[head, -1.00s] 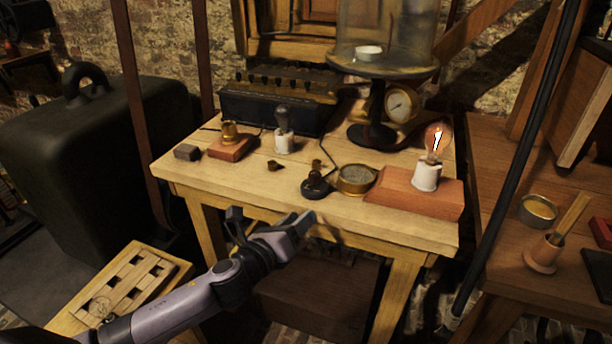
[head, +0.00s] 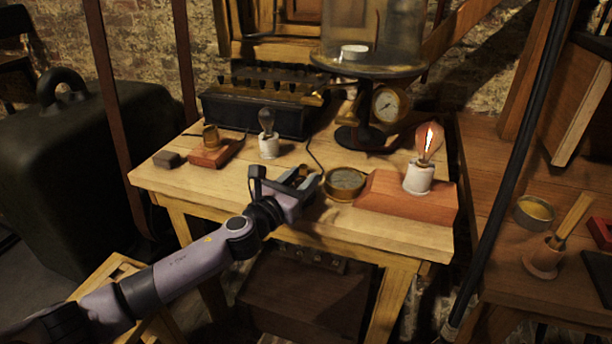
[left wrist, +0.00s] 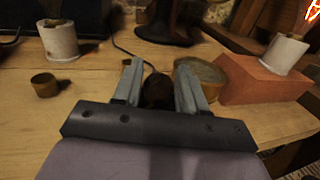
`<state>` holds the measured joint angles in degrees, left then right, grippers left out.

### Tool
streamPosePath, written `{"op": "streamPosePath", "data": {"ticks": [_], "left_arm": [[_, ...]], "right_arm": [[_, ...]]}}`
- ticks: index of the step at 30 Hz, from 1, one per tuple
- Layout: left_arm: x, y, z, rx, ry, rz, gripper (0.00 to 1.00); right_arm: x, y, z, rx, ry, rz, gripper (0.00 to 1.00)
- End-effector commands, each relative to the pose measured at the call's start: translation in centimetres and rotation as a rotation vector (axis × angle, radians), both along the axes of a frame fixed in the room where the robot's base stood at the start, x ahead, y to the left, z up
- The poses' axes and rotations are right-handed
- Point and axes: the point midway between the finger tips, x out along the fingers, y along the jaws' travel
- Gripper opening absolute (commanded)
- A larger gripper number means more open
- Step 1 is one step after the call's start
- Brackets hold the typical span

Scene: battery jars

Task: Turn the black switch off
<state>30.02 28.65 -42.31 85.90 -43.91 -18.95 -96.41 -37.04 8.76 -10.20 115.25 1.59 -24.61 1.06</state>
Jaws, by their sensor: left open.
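The black switch (left wrist: 158,92) shows in the left wrist view as a dark rounded shape between the two fingers of my left gripper (left wrist: 160,76). In the head view my left gripper (head: 305,181) is over the front of the table and hides most of the switch. The gripper is open, with a finger on each side of the switch. I cannot tell whether the fingers touch it or which way its lever stands. My right gripper is not in view.
A lit bulb (head: 428,145) stands in a white socket on a reddish wooden base (head: 405,197). A round brass gauge (head: 346,182) lies close right of the gripper. An unlit bulb (head: 267,122) stands behind. A small brass cap (left wrist: 45,85) lies left of the gripper.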

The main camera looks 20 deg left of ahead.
Motion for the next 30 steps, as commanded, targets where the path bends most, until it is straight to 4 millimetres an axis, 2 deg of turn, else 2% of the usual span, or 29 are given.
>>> {"op": "streamPosePath", "data": {"ticks": [6, 17, 18, 21, 30], "left_arm": [[1.8, -0.5, 0.0, -0.001, -0.001, 0.000, 0.41], [2.2, -0.6, 0.0, -0.001, 0.000, 0.000, 0.41], [2.2, -0.6, 0.0, -0.001, 0.000, 0.000, 0.35], [2.1, -0.6, 0.0, -0.001, 0.000, 0.000, 0.05], [2.1, -0.6, 0.0, -0.003, 0.001, 0.025, 0.05]], "right_arm": [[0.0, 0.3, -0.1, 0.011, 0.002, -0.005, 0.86], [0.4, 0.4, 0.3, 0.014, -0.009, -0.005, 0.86], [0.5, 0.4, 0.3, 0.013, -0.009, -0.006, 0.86], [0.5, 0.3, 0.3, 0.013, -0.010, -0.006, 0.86], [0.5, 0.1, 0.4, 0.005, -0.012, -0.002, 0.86]]}}
